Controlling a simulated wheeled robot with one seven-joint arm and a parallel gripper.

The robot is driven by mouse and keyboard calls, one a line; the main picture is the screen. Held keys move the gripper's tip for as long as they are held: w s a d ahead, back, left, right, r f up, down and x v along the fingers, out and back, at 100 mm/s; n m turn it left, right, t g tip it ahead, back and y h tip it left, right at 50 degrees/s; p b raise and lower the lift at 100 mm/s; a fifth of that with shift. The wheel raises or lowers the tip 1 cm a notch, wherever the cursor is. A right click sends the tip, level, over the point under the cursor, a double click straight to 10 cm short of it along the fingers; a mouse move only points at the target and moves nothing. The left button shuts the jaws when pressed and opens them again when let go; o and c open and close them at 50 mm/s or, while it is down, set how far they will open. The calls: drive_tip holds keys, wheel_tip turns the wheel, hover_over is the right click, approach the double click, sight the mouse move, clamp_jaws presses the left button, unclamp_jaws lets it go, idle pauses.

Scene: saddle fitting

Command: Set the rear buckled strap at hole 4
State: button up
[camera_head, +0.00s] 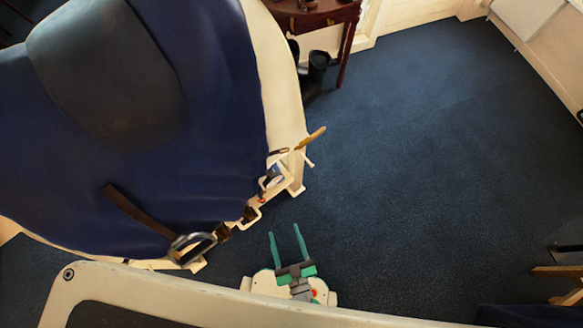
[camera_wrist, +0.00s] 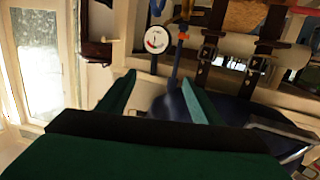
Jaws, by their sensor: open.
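In the wrist view two brown straps with metal buckles hang side by side at the upper right, a left one (camera_wrist: 204,72) and a right one (camera_wrist: 254,77). I cannot tell which is the rear strap, and their holes are too small to read. In the head view small buckles and brown strap ends (camera_head: 249,214) show along the saddle's lower right edge. My gripper (camera_head: 283,229), with green fingers, is open and empty. It is to the right of these fittings and apart from them. The fingers also show in the wrist view (camera_wrist: 158,78), left of both straps.
A dark saddle seat (camera_head: 105,70) lies on a navy pad (camera_head: 215,90) over a cream stand (camera_head: 283,85). A metal stirrup (camera_head: 192,247) hangs low on the near side. A round dial (camera_wrist: 156,39) stands ahead of my fingers.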

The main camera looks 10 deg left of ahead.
wheel_tip(320, 180, up, 12)
drive_tip(key=s+d+m+h, duration=0.1)
drive_tip(key=d+m+h, duration=0.1)
drive_tip(key=h, duration=0.1)
drive_tip(key=shift+s+r+m+t+h, duration=0.2)
drive_tip(key=shift+s+m+t+h, duration=0.1)
drive_tip(key=shift+w+d, duration=0.1)
drive_tip(key=shift+w, duration=0.05)
idle(0.6)
wheel_tip(320, 180, up, 13)
drive_tip(key=d+m+h, duration=0.2)
drive_tip(key=h, duration=0.1)
drive_tip(key=shift+s+r+m+h, duration=0.2)
drive_tip(key=shift+s+m+h, duration=0.1)
drive_tip(key=shift+s+m, duration=0.1)
